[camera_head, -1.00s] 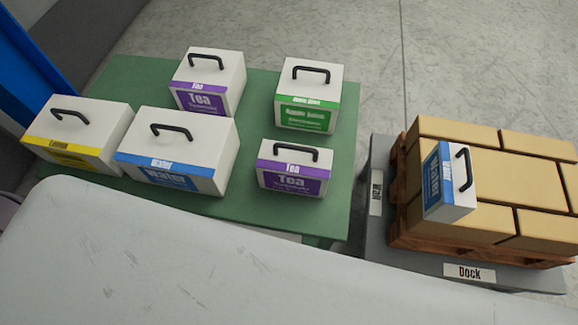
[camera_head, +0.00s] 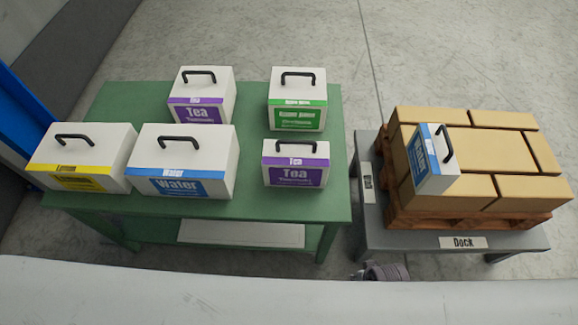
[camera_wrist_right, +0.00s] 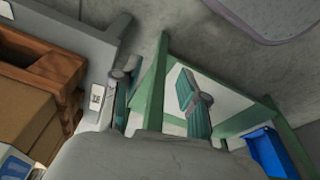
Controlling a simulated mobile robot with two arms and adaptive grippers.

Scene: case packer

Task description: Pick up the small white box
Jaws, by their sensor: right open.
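Several white boxes with black handles stand on a green table in the head view. The smaller ones there are a purple-labelled Tea box (camera_head: 296,163) at the front right, a green-labelled box (camera_head: 297,99) behind it and another Tea box (camera_head: 202,95). A small white box with a blue Water label (camera_head: 432,160) stands on the stacked cartons at the right. My right gripper (camera_wrist_right: 158,102) is open and empty in the right wrist view, with teal finger pads, beside the green table frame. My left gripper is not in view.
A larger Water box (camera_head: 183,161) and a yellow-labelled box (camera_head: 83,158) stand at the table's front left. The green table (camera_head: 250,205) has a lower shelf. A grey Dock stand (camera_head: 400,240) carries a pallet (camera_head: 465,218) of cartons. A narrow gap separates table and stand.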

